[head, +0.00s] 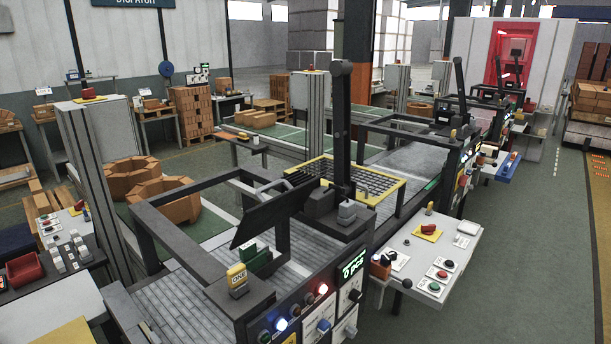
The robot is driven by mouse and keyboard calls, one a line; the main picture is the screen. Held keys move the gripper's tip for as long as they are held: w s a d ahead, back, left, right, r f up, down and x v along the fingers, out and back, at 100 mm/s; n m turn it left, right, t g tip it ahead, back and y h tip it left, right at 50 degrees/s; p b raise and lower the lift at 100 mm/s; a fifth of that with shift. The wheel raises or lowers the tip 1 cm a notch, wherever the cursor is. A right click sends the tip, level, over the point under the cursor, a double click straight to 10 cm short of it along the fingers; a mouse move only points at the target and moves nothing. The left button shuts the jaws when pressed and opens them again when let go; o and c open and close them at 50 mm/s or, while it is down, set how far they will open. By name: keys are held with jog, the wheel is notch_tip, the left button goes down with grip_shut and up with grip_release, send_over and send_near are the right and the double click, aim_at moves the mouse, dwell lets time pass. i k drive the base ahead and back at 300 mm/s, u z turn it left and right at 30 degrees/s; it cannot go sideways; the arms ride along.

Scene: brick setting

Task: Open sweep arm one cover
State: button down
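The near station carries a yellow tag reading what looks like "ONE" (237,276) on a dark block (240,295) at its front left corner. Behind it, a long dark flat panel (270,212) slants up to the right, with a grey handle-like piece (273,184) by its upper edge. The panel meets a dark housing (318,205), beside a tall upright black arm (340,125) with a rounded top. I cannot tell which of these parts is the cover, or whether it is shut. My gripper is not in view.
A white side table (435,255) with buttons and small items stands right of the station. The front panel has lit lamps and a green display (353,267). A similar station (458,100) stands farther back. Grey floor (540,270) is clear at the right.

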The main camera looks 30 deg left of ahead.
aim_at(256, 220)
jog(key=u, duration=0.2)
jog(key=i, duration=0.55)
jog(key=u, duration=0.45)
